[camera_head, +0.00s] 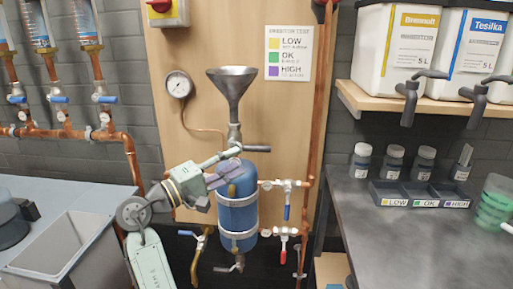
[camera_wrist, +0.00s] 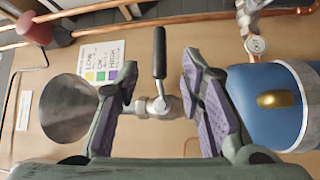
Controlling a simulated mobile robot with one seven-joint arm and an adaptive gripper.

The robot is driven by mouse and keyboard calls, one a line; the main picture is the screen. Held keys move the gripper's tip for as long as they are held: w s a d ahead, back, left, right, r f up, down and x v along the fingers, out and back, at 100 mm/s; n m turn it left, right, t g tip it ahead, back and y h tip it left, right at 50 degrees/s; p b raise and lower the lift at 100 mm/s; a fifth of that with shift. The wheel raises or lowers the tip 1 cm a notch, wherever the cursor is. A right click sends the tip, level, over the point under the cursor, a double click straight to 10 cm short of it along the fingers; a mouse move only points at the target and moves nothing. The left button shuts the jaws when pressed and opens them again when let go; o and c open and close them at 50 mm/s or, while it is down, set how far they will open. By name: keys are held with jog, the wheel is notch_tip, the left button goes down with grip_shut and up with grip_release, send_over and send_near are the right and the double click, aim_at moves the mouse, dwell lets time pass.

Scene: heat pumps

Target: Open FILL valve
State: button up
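The valve under the funnel has a black lever (camera_head: 257,148); I cannot read a FILL label on it. In the head view the lever points right, crosswise to the upright pipe. The metal funnel (camera_head: 232,84) is above it and the blue tank (camera_head: 238,208) below. In the wrist view the lever (camera_wrist: 159,52) shows between my fingers, with the metal valve body (camera_wrist: 157,106) near the palm side. My gripper (camera_wrist: 158,68) is open, its purple-padded fingers apart on either side of the lever. In the head view my gripper (camera_head: 236,160) is at the valve, left of the lever; contact cannot be told.
Blue-handled (camera_head: 287,212) and red-handled (camera_head: 284,256) valves sit right of the tank. A copper pipe (camera_head: 317,110) runs upright beside them. A gauge (camera_head: 178,84) hangs left of the funnel. A grey counter (camera_head: 400,245) with bottles and a sorting tray (camera_head: 420,192) is at right.

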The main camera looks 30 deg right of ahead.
aim_at(254, 150)
jog(key=d, duration=0.2)
jog(key=w+d+r+p, duration=0.1)
jog(key=d, duration=0.2)
jog(key=d+p, duration=0.1)
jog(key=d, duration=0.2)
jog(key=shift+w+d+r, duration=0.15)
jog(key=shift+d, duration=0.1)
jog(key=shift+c, duration=0.4)
grip_shut()
